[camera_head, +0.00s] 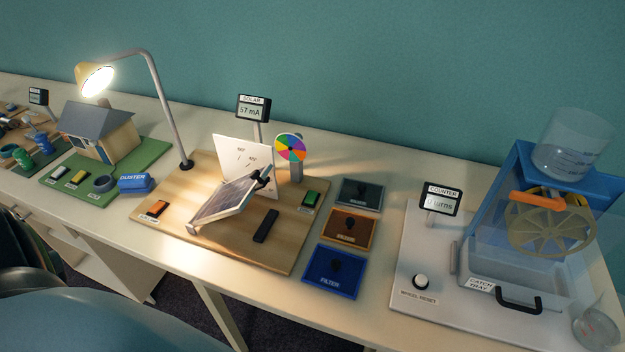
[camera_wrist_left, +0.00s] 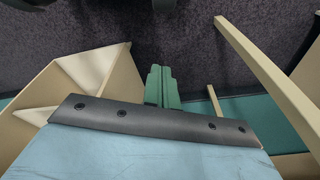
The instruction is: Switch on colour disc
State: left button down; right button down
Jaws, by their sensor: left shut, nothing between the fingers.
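The colour disc (camera_head: 291,148), a wheel of coloured wedges, stands upright on a grey post at the back right of the wooden solar board (camera_head: 190,178). Its wedges look distinct. A green switch (camera_head: 311,199) sits on the board's right edge and an orange switch (camera_head: 155,209) on its left; their labels are too small to read. A tilted solar panel (camera_head: 222,203) stands between them. The solar display (camera_head: 253,109) reads 57 mA. My left gripper (camera_wrist_left: 161,86) shows in the left wrist view, shut and empty, above the dark floor, away from the board. My right gripper is not in view.
A lit lamp (camera_head: 96,79) bends over the left side. A blue duster (camera_head: 135,184) lies left of the board. Filter plates (camera_head: 332,292) lie right of it; the water-wheel station (camera_head: 410,292) is farther right. The table's front edge is clear.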

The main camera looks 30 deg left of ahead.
pick_arm(q)
jog(key=w+r+t+p, duration=0.15)
jog(key=w+r, duration=0.25)
jog(key=r, duration=1.1)
jog(key=w+r+p, duration=0.3)
jog(key=w+r, duration=0.1)
jog(key=r, duration=1)
jog(key=shift+n+y, duration=0.7)
jog(key=w+a+r, duration=0.1)
jog(key=w, duration=0.2)
jog(key=w+a+r, duration=0.1)
jog(key=w+a, duration=0.1)
jog(key=w+a+r, duration=0.1)
jog(key=w, duration=0.2)
jog(key=shift+w+a+r, duration=0.15)
jog(key=shift+w, duration=0.2)
jog(key=w+a+r+n, duration=0.1)
jog(key=w+a+r, duration=0.2)
jog(key=w+r, duration=0.3)
jog(key=w+a+r+n, duration=0.2)
jog(key=w+a+r, duration=0.2)
jog(key=w, duration=1)
notch_tip(320, 180, up, 2)
jog(key=shift+r+n+p, duration=0.1)
jog(key=shift+n+p, duration=0.2)
jog(key=shift+a, duration=0.1)
jog(key=s+p, duration=0.1)
jog(key=p, duration=0.1)
jog(key=shift+s+r+p, duration=0.15)
jog(key=shift+p, duration=0.15)
